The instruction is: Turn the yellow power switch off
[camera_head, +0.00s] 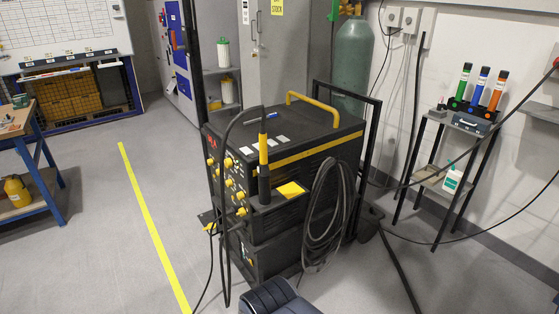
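A black welding machine (300,143) stands mid-view on the floor. Several yellow knobs sit on its left-facing front panel, among them an upper knob (228,162) and a lower knob (241,211). I cannot tell which of them is the power switch, nor its on or off position at this size. A black and yellow torch-like handle (263,158) stands upright by the panel's right corner, with a black cable looping from its top. My gripper is not in view.
A coiled black cable (328,220) hangs on the machine's near side. A dark blue ribbed object (277,297) is at the bottom edge. A green gas cylinder (353,58) stands behind. Floor around the yellow line (150,222) at left is clear.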

